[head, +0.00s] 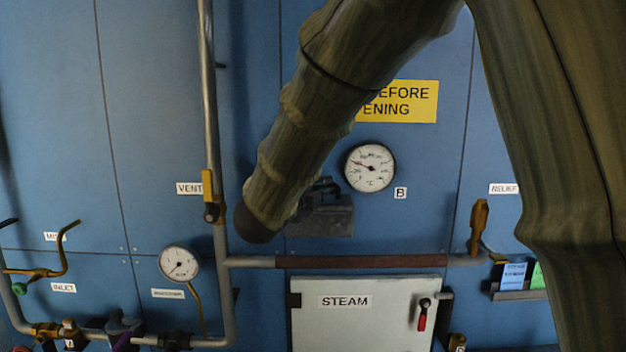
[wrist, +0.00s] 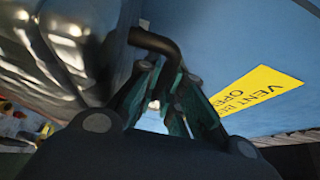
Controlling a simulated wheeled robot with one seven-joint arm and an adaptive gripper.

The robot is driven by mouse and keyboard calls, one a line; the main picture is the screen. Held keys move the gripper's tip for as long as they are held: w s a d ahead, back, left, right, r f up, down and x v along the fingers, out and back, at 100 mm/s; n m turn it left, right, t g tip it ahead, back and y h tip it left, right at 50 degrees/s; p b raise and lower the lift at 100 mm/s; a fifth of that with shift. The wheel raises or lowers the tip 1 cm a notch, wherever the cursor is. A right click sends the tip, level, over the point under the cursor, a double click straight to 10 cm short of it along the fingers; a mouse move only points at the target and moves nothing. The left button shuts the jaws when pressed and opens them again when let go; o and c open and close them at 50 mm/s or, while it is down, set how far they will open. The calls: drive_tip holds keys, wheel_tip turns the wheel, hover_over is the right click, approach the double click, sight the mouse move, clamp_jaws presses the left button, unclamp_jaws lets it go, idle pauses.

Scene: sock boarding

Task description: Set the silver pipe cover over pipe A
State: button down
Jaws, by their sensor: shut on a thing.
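In the head view my arm reaches down across the middle and hides much of my gripper (head: 322,188), whose dark parts show beside the arm. A dark grey block (head: 325,218), which looks like the pipe cover in shadow, hangs directly below it. In the wrist view the fingers of my gripper (wrist: 158,105) are closed together around a dark bent bar (wrist: 155,42), which seems to be the cover's handle. The cover is held in front of the blue wall, above the horizontal pipe with a brown section (head: 360,262). I cannot tell which pipe is A.
A vertical grey pipe (head: 210,100) with a yellow valve handle (head: 207,185) stands to the left. Gauges (head: 370,168) (head: 179,263) and a yellow sign (head: 410,101) are on the wall. A white STEAM door (head: 360,325) lies below the brown section. A card holder (head: 515,290) is at right.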

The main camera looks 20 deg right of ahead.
drive_tip(key=shift+a+r, duration=0.1)
drive_tip(key=shift+r, duration=0.1)
drive_tip(key=shift+s+r, duration=0.15)
drive_tip(key=shift+s, duration=0.15)
drive_tip(key=shift+s+r, duration=0.25)
drive_tip(key=shift+s, duration=0.25)
drive_tip(key=shift+s+r, duration=0.2)
drive_tip(key=shift+s, duration=0.25)
drive_tip(key=shift+w+f+b, duration=0.35)
drive_tip(key=shift+w+f, duration=0.4)
drive_tip(key=shift+w, duration=0.25)
drive_tip(key=shift+s+f+b, duration=0.2)
drive_tip(key=shift+s+b, duration=0.5)
drive_tip(key=shift+s, duration=0.05)
drive_tip(key=shift+w+f+b, duration=0.25)
drive_tip(key=shift+f+b, duration=0.2)
drive_tip(key=shift+f, duration=0.2)
drive_tip(key=shift+w+f+b, duration=0.2)
drive_tip(key=shift+f+b, duration=0.2)
drive_tip(key=shift+f, duration=0.2)
drive_tip(key=shift+s+f+b, duration=0.3)
drive_tip(key=shift+f+b, duration=0.4)
drive_tip(key=shift+b, duration=0.05)
drive_tip(key=shift+w+f+b, duration=0.2)
drive_tip(key=shift+f+b, duration=0.1)
drive_tip(key=shift+f, duration=0.15)
